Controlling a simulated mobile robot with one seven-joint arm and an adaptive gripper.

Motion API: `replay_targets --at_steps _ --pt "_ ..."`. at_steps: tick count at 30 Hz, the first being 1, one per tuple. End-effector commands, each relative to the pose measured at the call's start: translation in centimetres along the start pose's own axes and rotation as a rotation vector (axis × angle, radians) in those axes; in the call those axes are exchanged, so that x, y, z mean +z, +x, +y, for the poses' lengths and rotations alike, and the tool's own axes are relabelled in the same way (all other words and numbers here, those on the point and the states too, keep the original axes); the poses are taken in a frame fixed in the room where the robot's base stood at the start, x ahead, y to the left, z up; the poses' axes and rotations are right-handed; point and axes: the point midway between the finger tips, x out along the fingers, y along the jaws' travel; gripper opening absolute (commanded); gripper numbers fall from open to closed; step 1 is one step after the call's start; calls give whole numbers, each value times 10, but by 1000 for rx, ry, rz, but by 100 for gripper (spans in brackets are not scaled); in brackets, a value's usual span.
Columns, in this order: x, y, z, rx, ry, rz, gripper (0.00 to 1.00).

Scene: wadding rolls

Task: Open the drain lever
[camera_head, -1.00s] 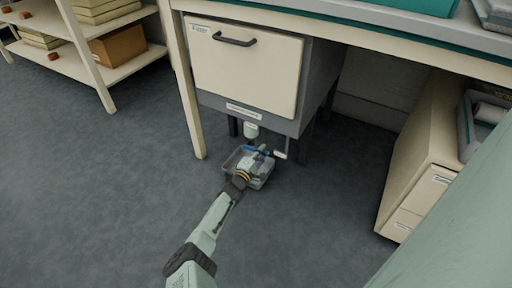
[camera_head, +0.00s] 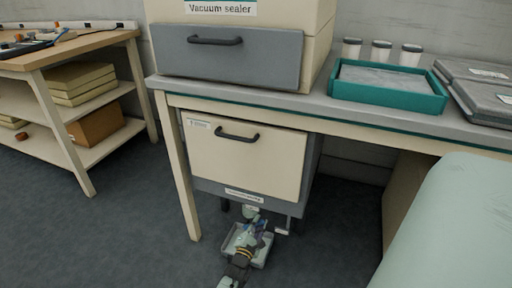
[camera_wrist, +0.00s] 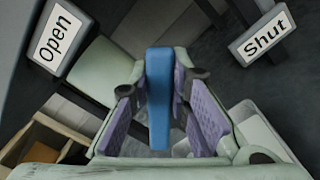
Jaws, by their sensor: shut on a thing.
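The blue drain lever (camera_wrist: 158,95) stands upright in the middle of the wrist view. My gripper (camera_wrist: 162,110) is shut on it, with a purple finger pad on each side. An "Open" label (camera_wrist: 55,38) is at upper left of the lever and a "Shut" label (camera_wrist: 267,35) at upper right. In the head view my gripper (camera_head: 256,236) is low under the cream cabinet unit (camera_head: 245,160), over a grey tray (camera_head: 229,243) on the floor. The lever is mostly hidden there by my gripper.
The bench leg (camera_head: 178,170) stands left of the unit. A vacuum sealer (camera_head: 240,58), a teal tray (camera_head: 388,104) and several jars (camera_head: 381,51) are on the bench top. Shelves with boxes (camera_head: 96,128) stand at left. The floor (camera_head: 110,235) front left is clear.

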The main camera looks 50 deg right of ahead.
Motion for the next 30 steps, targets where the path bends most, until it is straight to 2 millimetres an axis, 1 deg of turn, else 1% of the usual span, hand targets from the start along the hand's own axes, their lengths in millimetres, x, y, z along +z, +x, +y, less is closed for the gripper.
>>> replay_targets --at_steps 6,16,17,26,30 --pt "2 0 1 0 -30 0 0" --pt "2 0 0 -1 -31 -1 0" --pt "2 0 0 -1 -31 -1 18" --pt "2 0 0 -1 -30 0 38" --pt "2 0 1 0 -30 0 38"
